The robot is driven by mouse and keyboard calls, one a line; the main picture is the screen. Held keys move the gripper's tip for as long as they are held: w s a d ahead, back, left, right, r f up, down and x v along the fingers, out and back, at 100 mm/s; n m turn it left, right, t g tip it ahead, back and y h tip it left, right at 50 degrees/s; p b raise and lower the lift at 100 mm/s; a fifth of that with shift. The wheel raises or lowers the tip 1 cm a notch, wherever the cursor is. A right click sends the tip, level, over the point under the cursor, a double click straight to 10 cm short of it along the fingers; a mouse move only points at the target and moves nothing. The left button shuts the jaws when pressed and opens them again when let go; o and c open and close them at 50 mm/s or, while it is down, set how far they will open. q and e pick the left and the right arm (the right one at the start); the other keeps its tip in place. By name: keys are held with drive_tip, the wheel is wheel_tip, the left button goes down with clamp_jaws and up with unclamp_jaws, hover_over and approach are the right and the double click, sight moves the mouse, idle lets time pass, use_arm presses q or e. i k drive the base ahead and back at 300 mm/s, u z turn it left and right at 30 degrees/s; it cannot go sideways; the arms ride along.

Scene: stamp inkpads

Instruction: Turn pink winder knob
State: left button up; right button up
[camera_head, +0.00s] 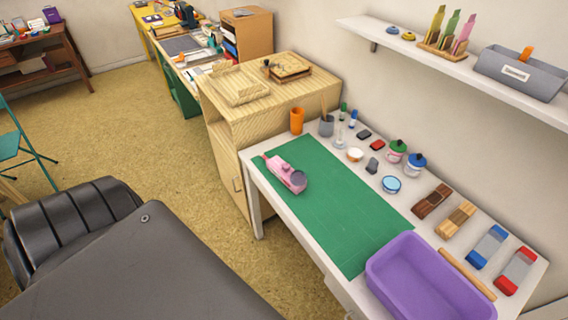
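A small pink winder (281,172) lies near the far left end of a green mat (345,215) on a white table. It has a narrow tip toward the upper left and a dark grey round part at its lower right end. It is too small in view to tell its pink knob apart from the pink body. Neither of my grippers is in view, and nothing touches the winder.
A purple bin (425,285) stands at the table's near end. Jars, an orange cup (296,120), inkpads and wooden blocks line the wall side. A wooden cabinet (270,100) stands beyond the table. The mat around the winder is clear.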

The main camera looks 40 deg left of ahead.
sight(286, 166)
drive_tip(key=z, duration=1.45)
drive_tip(key=k, duration=1.2)
drive_tip(key=u, duration=0.85)
